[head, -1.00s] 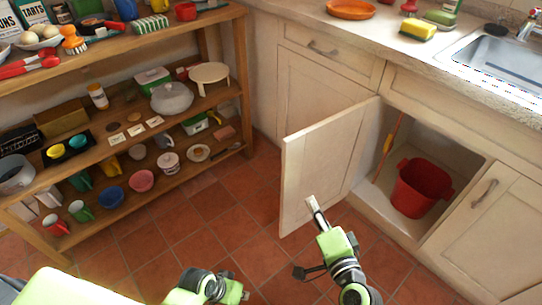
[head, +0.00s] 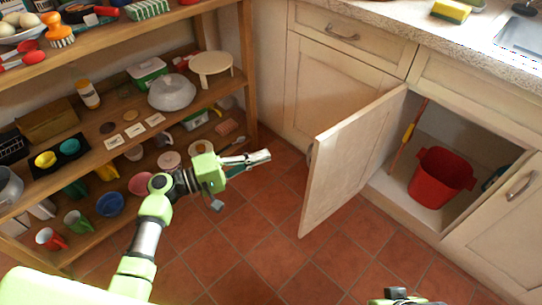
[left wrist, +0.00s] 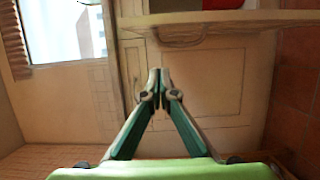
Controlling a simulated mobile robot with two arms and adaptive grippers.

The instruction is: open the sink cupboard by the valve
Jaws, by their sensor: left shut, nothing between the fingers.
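The sink cupboard door (head: 345,165) stands swung out from the cabinet front. Its inner face shows, and part of a handle peeks past its free edge. The cupboard opening beside it is uncovered, with a red bucket (head: 440,178) inside. I see no valve fitting. My left gripper (head: 262,157) is left of the door's free edge, above the floor, apart from the door. Its fingers are shut and empty, and they also show closed together in the left wrist view (left wrist: 160,85). My right gripper's fingers are out of the frame; only a bit of that arm shows at the bottom.
Open wooden shelves (head: 238,85) with bowls, mugs and boxes stand on the left, close to my left arm. A closed cabinet door (head: 315,95) is behind the open one. A stick leans in the cupboard opening. The tiled floor (head: 260,240) in front is clear.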

